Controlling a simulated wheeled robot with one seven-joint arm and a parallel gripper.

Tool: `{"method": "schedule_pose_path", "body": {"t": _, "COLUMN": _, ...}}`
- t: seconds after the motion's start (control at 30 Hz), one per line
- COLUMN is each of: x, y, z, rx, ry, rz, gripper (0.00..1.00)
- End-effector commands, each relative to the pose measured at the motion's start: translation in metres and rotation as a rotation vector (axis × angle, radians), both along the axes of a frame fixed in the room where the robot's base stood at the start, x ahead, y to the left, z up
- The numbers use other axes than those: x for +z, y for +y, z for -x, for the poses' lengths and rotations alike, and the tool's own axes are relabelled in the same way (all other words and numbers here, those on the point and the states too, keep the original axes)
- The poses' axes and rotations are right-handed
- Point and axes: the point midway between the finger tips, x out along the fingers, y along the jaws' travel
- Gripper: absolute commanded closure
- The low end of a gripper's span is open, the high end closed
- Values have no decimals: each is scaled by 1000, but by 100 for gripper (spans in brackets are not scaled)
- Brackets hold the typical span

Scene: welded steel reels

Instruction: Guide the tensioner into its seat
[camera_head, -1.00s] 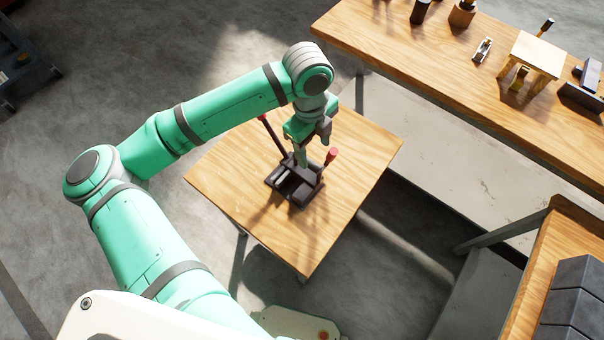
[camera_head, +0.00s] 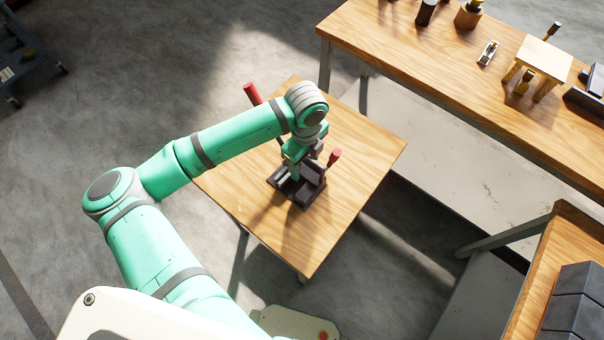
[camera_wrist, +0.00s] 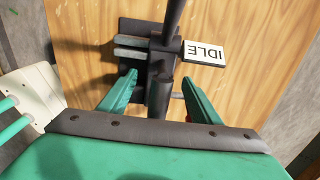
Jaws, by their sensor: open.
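A dark metal device (camera_head: 307,194) sits on the small wooden table, with a red-ended lever (camera_head: 252,93) rising at its left and a shorter red-ended handle (camera_head: 333,158) at its right. I cannot tell which part is the tensioner or its seat. My gripper (camera_head: 293,172) points down over the device. In the wrist view my gripper (camera_wrist: 158,80) is open, one green finger on each side of a dark cylindrical part (camera_wrist: 160,98), with visible gaps. A dark bar (camera_wrist: 173,18) runs up from there, beside grey slotted blocks (camera_wrist: 130,48) and a white "IDLE" plate (camera_wrist: 205,53).
The small table (camera_head: 350,200) is bare around the device. A long workbench (camera_head: 430,60) with blocks and a small wooden stand (camera_head: 540,58) is at the upper right. Another bench (camera_head: 570,235) with dark blocks is at the lower right. A cart (camera_head: 25,55) stands upper left.

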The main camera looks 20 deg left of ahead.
Motion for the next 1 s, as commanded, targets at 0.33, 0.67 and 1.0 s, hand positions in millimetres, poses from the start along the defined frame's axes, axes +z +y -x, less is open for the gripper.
{"method": "schedule_pose_path", "body": {"t": 0.33, "x": -12, "y": 0, "z": 0, "rx": -1, "ry": 1, "rz": -1, "gripper": 42}}
{"method": "schedule_pose_path", "body": {"t": 0.67, "x": -12, "y": 0, "z": 0, "rx": -1, "ry": 1, "rz": -1, "gripper": 100}}
{"method": "schedule_pose_path", "body": {"t": 1.0, "x": -9, "y": 1, "z": -1, "rx": -1, "ry": -3, "rz": -1, "gripper": 100}}
